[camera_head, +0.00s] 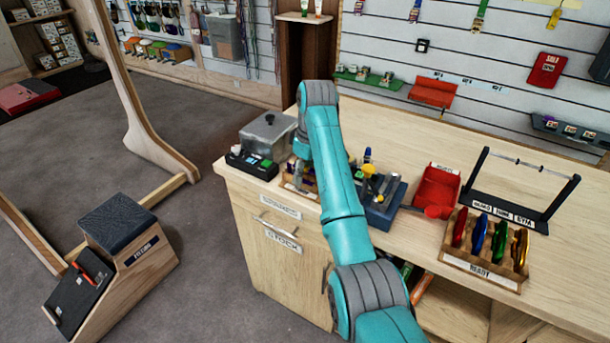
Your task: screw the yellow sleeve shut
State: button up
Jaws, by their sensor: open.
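No yellow sleeve can be made out for certain. A gold-yellow carabiner (520,248) stands at the right end of the wooden READY rack (480,268). A small wooden tray (289,186) with small coloured pieces lies near the counter's front edge, partly hidden by my arm. A yellow-topped piece (369,170) stands at a dark blue holder (383,217) right of my arm. My gripper (301,186) points down at the wooden tray, small and partly covered by my arm. It is open; whether it touches anything there cannot be told.
Red, blue and green carabiners stand in the READY rack. Behind it is a black stand (520,200) with a bar. A red bin (436,190) sits left of it. A lidded grey box (268,133) and black device (251,164) stand left of my gripper. The back right counter is clear.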

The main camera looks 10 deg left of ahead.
jog(key=shift+s+a, duration=0.1)
jog(key=shift+s, duration=0.15)
jog(key=shift+r, duration=1.4)
jog(key=shift+w+d, duration=0.25)
jog(key=shift+w, duration=0.45)
jog(key=shift+f, duration=0.1)
